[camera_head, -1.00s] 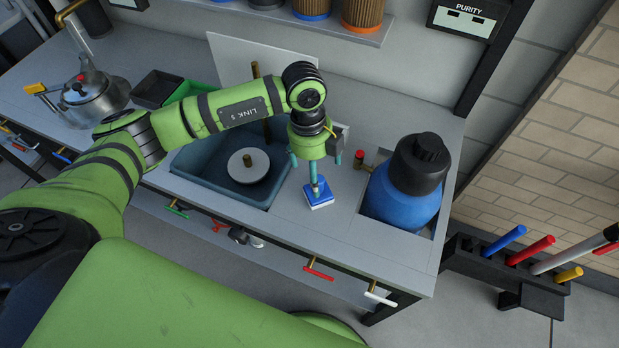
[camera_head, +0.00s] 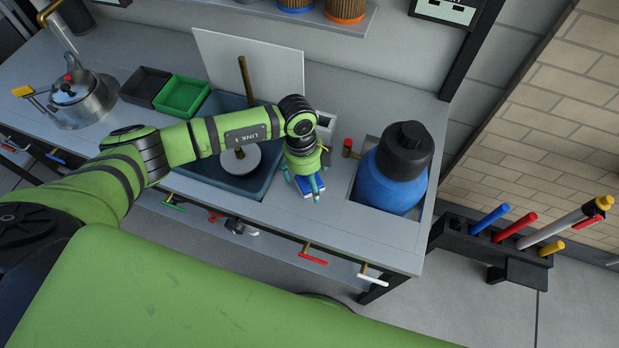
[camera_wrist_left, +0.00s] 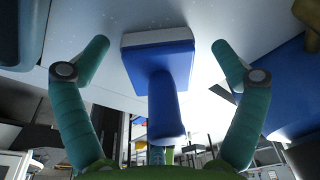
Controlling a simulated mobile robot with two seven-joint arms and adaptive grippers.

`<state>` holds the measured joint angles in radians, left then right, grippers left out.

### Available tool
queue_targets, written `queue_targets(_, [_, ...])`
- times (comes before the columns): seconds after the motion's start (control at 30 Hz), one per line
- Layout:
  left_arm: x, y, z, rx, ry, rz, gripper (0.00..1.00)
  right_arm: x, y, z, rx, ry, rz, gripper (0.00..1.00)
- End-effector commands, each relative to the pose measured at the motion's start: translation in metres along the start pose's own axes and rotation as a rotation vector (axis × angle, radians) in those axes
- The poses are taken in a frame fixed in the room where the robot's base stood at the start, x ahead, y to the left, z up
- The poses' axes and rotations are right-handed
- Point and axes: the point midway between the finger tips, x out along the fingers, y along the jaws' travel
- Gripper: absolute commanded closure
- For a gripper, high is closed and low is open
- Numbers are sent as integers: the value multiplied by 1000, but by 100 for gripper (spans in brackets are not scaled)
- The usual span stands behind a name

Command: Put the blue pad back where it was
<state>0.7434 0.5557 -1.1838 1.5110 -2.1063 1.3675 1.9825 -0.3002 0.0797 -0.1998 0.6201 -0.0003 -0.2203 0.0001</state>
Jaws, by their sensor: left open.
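The blue pad (camera_head: 311,182) lies flat on the counter, between the sink and the blue bottle; my left gripper partly covers it. In the left wrist view the pad (camera_wrist_left: 150,62) has a white underside layer and a blue upright handle (camera_wrist_left: 166,108). My left gripper (camera_head: 304,189) points down over the pad. Its two teal fingers are spread open, one on each side of the handle, with a gap to it on both sides. The fingertips are low, close to the counter. My right gripper is not in view.
The sink (camera_head: 205,172) holds a round white disc (camera_head: 240,158) with a brown rod. The blue bottle (camera_head: 385,182) stands in a cutout to the right. A small red-topped valve (camera_head: 348,146) is close behind the gripper. A square-edged grey fixture (camera_head: 327,122) stands farther back.

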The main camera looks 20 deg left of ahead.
Motion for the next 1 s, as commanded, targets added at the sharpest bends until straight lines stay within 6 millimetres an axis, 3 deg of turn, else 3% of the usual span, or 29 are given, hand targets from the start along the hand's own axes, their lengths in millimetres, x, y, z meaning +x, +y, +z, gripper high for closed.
queue_targets(0.03, [0, 0, 0, 0, 0, 0, 5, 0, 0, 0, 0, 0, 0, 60])
queue_targets(0.07, [0, 0, 0, 0, 0, 0, 13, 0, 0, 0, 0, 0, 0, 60])
queue_targets(0.2, [0, 0, 0, 0, 0, 0, 69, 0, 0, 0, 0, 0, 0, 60])
queue_targets(0.23, [0, 0, 0, 0, 0, 0, 73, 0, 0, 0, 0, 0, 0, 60])
queue_targets(0.37, [0, 0, 0, 0, 0, 1, 74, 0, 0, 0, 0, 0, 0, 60])
queue_targets(0.4, [0, 0, 0, 0, 0, 0, 80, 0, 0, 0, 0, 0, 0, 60])
queue_targets(0.67, [-2, 0, 0, 0, 0, 0, 80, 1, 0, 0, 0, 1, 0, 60])
queue_targets(0.97, [-38, -1, -5, 3, -1, -6, 80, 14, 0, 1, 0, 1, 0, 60])
queue_targets(1.0, [-42, -2, -13, 7, 3, -5, 80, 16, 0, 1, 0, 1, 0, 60])
